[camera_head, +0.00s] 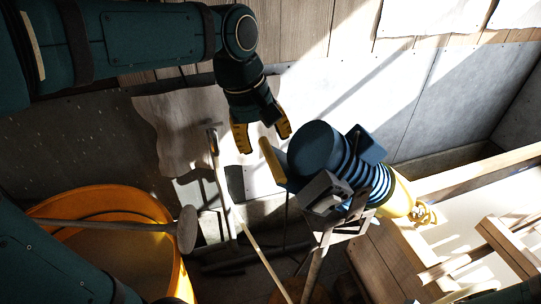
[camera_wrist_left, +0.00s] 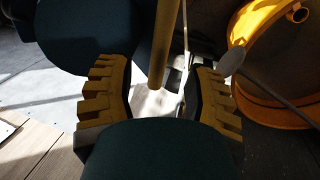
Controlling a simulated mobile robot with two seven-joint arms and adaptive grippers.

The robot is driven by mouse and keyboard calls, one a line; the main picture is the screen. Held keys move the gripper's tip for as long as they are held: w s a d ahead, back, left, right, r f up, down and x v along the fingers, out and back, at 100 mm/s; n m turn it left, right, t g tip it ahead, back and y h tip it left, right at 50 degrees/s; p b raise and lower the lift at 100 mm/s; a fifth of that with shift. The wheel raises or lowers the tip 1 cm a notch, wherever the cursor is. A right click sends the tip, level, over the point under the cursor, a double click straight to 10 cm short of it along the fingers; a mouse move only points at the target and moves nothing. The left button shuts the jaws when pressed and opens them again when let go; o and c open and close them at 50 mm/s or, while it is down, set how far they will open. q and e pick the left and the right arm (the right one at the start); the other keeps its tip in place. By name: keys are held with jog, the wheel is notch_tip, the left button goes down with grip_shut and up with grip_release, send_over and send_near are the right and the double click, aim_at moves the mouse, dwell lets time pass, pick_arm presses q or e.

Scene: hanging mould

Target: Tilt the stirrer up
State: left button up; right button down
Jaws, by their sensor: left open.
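The stirrer, which I take to be the blue ribbed machine (camera_head: 317,150) with a yellow far end, sits on a stand right of centre in the head view. A yellow bar (camera_head: 271,160) sticks up at its left side. My left gripper (camera_head: 262,132) is open just above that bar, with its fingers pointing down. In the left wrist view, a yellow bar (camera_wrist_left: 165,45) stands between the open fingers of my left gripper (camera_wrist_left: 158,72), with visible gaps either side. The large dark blue body beside it is partly cut off. My right gripper does not show.
An orange tub (camera_head: 160,205) with a long rod and round disc (camera_head: 187,230) across it stands at lower left. A thin wooden pole (camera_head: 222,185) leans near the stirrer. Wooden beams (camera_head: 480,170) fill the right side. A wall closes off the back.

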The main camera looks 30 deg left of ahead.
aim_at(269, 155)
pick_arm(q)
jog(key=x, duration=0.5)
jog(key=shift+f, duration=0.15)
jog(key=shift+c, duration=0.3)
grip_shut()
jog(key=shift+s, duration=0.1)
jog(key=shift+b, duration=0.3)
